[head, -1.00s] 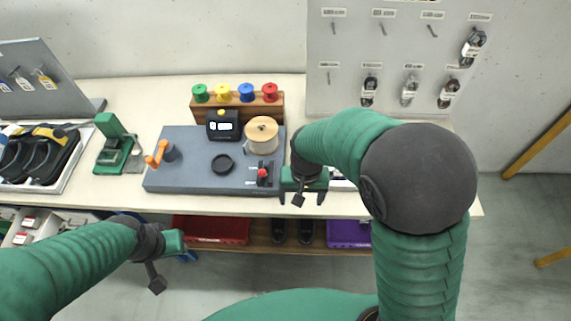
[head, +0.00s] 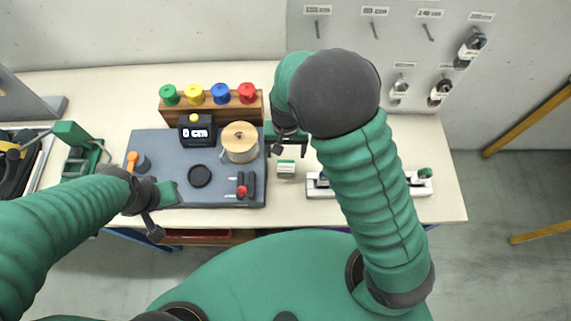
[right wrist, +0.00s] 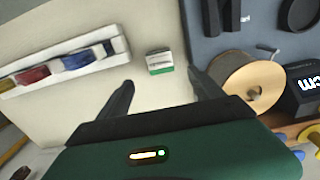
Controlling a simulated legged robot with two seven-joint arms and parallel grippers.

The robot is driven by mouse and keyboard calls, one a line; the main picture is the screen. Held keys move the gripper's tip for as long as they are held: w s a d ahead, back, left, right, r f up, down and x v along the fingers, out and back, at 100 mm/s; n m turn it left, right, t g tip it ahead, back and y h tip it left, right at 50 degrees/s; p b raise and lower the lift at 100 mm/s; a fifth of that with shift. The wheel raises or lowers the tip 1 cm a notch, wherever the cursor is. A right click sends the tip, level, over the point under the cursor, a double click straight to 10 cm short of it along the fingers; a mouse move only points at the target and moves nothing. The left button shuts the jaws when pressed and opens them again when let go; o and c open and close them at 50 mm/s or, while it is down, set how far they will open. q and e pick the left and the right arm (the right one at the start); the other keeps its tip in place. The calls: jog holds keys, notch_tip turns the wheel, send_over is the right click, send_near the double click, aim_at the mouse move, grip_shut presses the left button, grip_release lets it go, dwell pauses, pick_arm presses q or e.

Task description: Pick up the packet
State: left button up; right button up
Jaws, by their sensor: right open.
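A small white packet with a green band (head: 286,168) lies on the bare table top, just right of the blue-grey board. It also shows in the right wrist view (right wrist: 159,61), ahead of the fingertips and between their lines. My right gripper (head: 286,150) is open and empty above the table, on the far side of the packet and apart from it. Its two spread fingers also show in the right wrist view (right wrist: 161,82). My left gripper (head: 158,212) hangs near the board's front left corner; its finger opening is unclear.
The blue-grey board (head: 225,192) carries a wooden spool (head: 239,140), a black counter (head: 197,130) and a red-topped clamp (head: 242,190). A rack of coloured spools (head: 210,108) stands behind. A white holder (head: 418,184) lies right of the packet, partly behind my right arm.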

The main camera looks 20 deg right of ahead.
aim_at(286, 166)
notch_tip(286, 166, down, 11)
jog(key=shift+p, duration=0.65)
jog(key=shift+w+f, duration=0.1)
jog(key=shift+w, duration=0.05)
jog(key=c, duration=1.5)
